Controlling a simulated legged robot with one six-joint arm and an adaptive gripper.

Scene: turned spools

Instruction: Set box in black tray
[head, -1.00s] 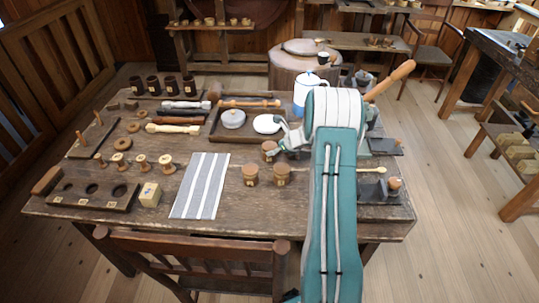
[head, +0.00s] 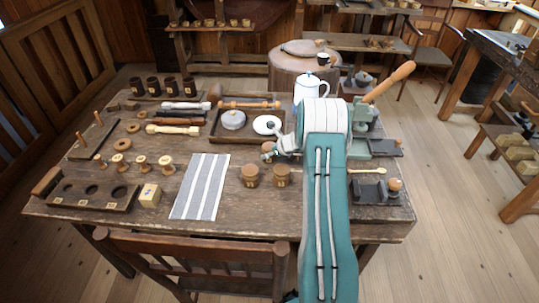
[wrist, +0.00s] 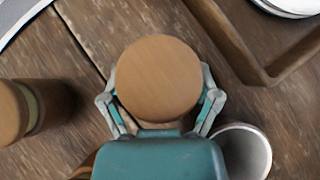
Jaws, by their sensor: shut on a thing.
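My gripper (head: 272,153) is at the middle of the table. In the wrist view my gripper (wrist: 158,98) has its fingers on both sides of a round wooden box (wrist: 158,76), seen from above, and is shut on it. The box (head: 267,146) is partly hidden by the gripper in the head view; I cannot tell whether it is clear of the table. A dark, near-black tray (head: 372,197) lies at the table's right end, with a small wooden-topped item in it. My arm hides part of the table between them.
Two similar round boxes (head: 250,176) stand near the front. A striped cloth (head: 202,186) lies left of them. A brown tray (head: 213,135) with a grey lidded pot and a white dish is behind my gripper. A white enamel pot (head: 307,88) stands behind my arm.

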